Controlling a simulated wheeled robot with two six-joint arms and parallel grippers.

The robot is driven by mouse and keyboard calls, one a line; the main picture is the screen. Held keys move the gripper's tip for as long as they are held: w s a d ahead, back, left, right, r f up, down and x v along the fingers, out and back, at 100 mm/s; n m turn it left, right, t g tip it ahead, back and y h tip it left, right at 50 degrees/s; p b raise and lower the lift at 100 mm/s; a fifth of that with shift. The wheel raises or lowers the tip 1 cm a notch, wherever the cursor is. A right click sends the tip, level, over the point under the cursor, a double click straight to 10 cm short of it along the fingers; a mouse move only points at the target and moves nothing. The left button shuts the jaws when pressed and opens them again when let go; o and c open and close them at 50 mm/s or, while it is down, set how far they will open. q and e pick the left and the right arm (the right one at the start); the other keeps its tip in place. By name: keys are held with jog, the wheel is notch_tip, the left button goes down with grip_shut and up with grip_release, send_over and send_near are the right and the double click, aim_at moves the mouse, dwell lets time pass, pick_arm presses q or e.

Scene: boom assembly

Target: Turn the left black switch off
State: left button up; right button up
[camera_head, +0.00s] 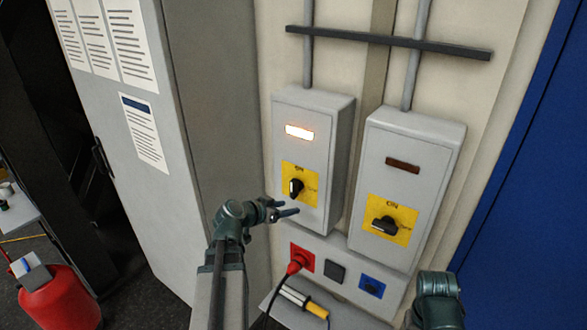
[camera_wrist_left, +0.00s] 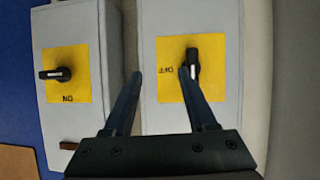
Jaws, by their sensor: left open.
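The left black switch (camera_head: 296,188) sits on a yellow plate on the left grey box (camera_head: 314,109), under a lit lamp (camera_head: 299,132). Its handle stands roughly upright. My left gripper (camera_head: 288,207) is open just in front of and below it, with nothing between the fingers. In the left wrist view, which is turned upside down, the same switch (camera_wrist_left: 193,63) shows on the right. The right fingertip of the left gripper (camera_wrist_left: 161,72) overlaps the switch's edge there; contact cannot be told. My right gripper is out of view; only part of that arm shows at lower right.
A second black switch (camera_head: 385,226), handle roughly level, is on the right grey box (camera_head: 416,137) under a dark lamp (camera_head: 402,165). Below are a red plug (camera_head: 296,263) with a cable and a blue socket (camera_head: 371,286). A grey cabinet (camera_head: 130,190) stands at left.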

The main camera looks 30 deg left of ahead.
pick_arm(q)
jog(key=t+y+p, duration=0.1)
send_near(291, 188)
jog(key=v, duration=0.2)
jog(key=shift+n, duration=0.4)
jog(key=b+x, duration=0.5)
jog(key=x, duration=0.7)
jog(key=shift+w+r, duration=0.1)
jog(key=shift+w+d, duration=0.15)
jog(key=shift+w, duration=0.4)
pick_arm(e)
jog(key=shift+f, duration=1.65)
pick_arm(q)
grip_shut()
